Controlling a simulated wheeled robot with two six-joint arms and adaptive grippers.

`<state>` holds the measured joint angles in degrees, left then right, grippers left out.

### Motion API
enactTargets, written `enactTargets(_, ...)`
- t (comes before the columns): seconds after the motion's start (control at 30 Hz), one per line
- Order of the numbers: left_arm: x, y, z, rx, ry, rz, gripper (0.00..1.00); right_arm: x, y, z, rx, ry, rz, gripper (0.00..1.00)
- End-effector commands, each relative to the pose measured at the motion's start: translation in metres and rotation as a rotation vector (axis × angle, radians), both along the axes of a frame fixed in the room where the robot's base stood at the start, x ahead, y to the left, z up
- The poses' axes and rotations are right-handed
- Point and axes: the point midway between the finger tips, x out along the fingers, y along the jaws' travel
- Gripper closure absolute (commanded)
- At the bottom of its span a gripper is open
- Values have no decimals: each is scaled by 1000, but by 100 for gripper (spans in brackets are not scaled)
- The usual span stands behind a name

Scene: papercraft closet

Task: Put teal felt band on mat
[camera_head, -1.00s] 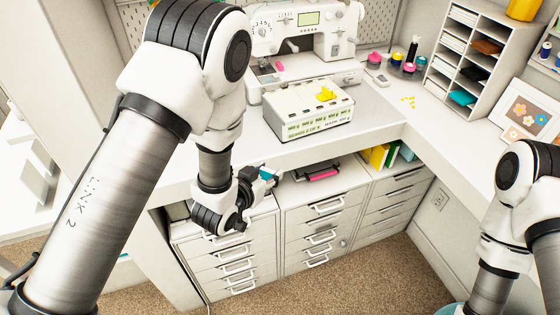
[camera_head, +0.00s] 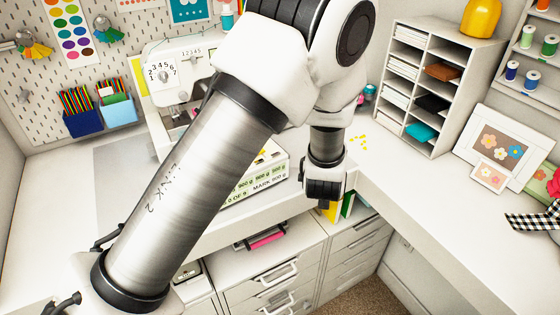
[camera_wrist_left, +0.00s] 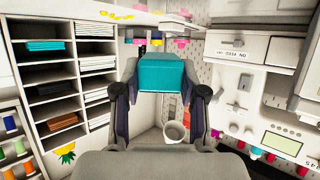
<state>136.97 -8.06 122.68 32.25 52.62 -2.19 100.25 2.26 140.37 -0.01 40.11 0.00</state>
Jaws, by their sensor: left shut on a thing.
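My left gripper (camera_head: 325,187) is in front of the desk's front edge in the head view, below its wrist. In the left wrist view the gripper (camera_wrist_left: 162,92) is shut on the teal felt band (camera_wrist_left: 162,74), which sits between its two fingers. In the head view the band is hidden behind my gripper and wrist. A flat pale grey patch (camera_head: 118,178) on the desk at the left looks like the mat; my left arm hides part of the desk beside it. My right gripper is not in view.
A white box with printed labels (camera_head: 252,188) stands on the desk behind my arm. A sewing machine (camera_head: 165,75) is behind it. A white cubby shelf (camera_head: 440,88) with a teal stack (camera_head: 422,132) stands right. Picture frames (camera_head: 500,150) lean farther right. Drawers (camera_head: 270,275) are below.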

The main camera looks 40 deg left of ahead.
Motion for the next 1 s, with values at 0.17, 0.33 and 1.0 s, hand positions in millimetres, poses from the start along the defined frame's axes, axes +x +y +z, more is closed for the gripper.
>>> enactTargets(0.17,11,55,18,-5,-5,314,83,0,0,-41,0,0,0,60)
enactTargets(0.33,6,94,29,-3,-1,598,83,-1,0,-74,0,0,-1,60)
enactTargets(1.0,0,104,-54,9,10,739,83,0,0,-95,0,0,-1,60)
